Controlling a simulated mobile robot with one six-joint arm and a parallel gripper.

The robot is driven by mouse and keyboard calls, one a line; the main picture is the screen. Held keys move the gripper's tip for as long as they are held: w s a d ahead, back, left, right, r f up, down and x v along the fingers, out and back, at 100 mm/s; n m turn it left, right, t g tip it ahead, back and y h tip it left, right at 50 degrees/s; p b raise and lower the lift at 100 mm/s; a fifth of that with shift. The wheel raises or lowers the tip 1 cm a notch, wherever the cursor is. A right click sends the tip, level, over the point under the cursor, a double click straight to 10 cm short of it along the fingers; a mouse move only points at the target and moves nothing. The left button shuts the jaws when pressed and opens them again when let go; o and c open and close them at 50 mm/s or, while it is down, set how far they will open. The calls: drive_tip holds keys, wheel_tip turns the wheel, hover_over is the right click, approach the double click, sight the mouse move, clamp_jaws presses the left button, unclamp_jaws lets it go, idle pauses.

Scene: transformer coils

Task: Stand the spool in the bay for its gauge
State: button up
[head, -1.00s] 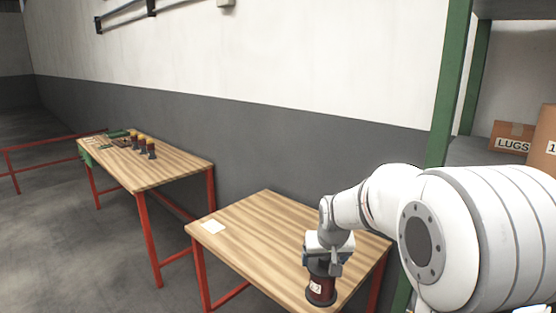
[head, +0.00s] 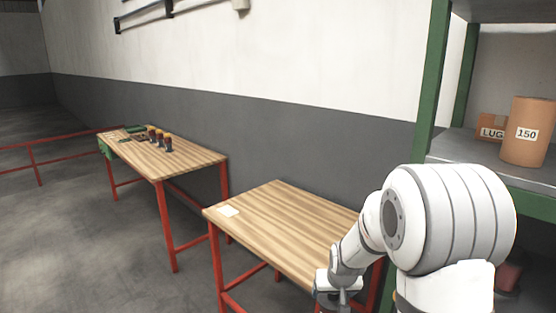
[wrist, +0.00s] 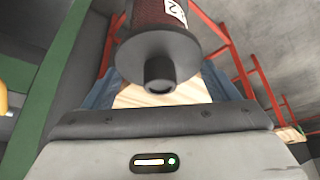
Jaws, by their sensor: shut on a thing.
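The spool (wrist: 158,52) shows in the wrist view with its dark round flange and short hub towards the camera. Its dark red winding and part of a white label show above; the label is cut off. My gripper (wrist: 160,88) is shut on the spool, with a blue finger on each side. In the head view my gripper (head: 338,292) is at the bottom edge by the near table's front right, and the spool is out of frame. I cannot make out any gauge bay.
At right, a green-framed shelf (head: 470,148) holds a LUGS box (head: 491,128) and a drum marked 150 (head: 527,133).

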drive_tip(key=s+f, duration=0.4)
drive_tip(key=f, duration=0.7)
drive_tip(key=shift+s+f, duration=0.4)
drive_tip(key=shift+a, duration=0.15)
